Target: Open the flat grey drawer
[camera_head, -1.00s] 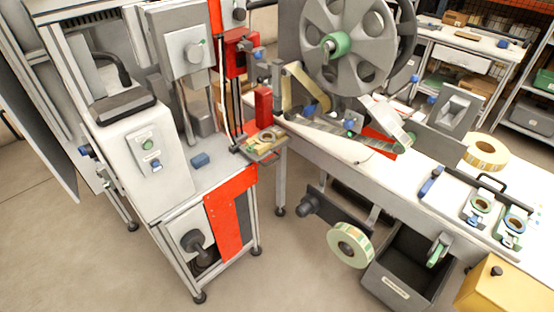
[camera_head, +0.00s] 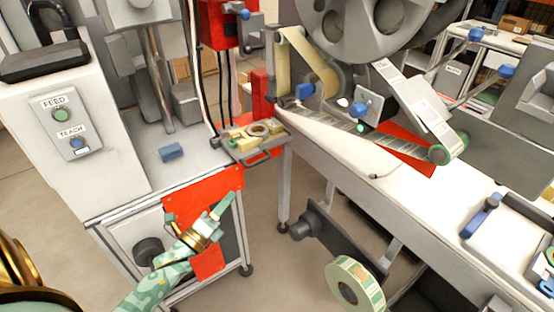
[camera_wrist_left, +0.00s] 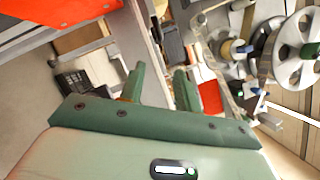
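A flat grey tray-like piece (camera_head: 250,151) with a dark handle on its front juts from the left machine, holding a small ring and yellowish parts on top. I cannot tell for certain whether this is the flat grey drawer. My left gripper (camera_head: 213,215) is green, lower and nearer than this tray, in front of the red panel and apart from the tray. In the left wrist view its two green fingers (camera_wrist_left: 158,82) stand apart with nothing between them. My right gripper is not in view.
The red panel (camera_head: 180,205) is close behind my left gripper. A blue block (camera_head: 171,152) lies on the left machine's deck. To the right, the white worktop (camera_head: 345,165) has a label roll (camera_head: 352,286) below it. Open floor shows between the machines.

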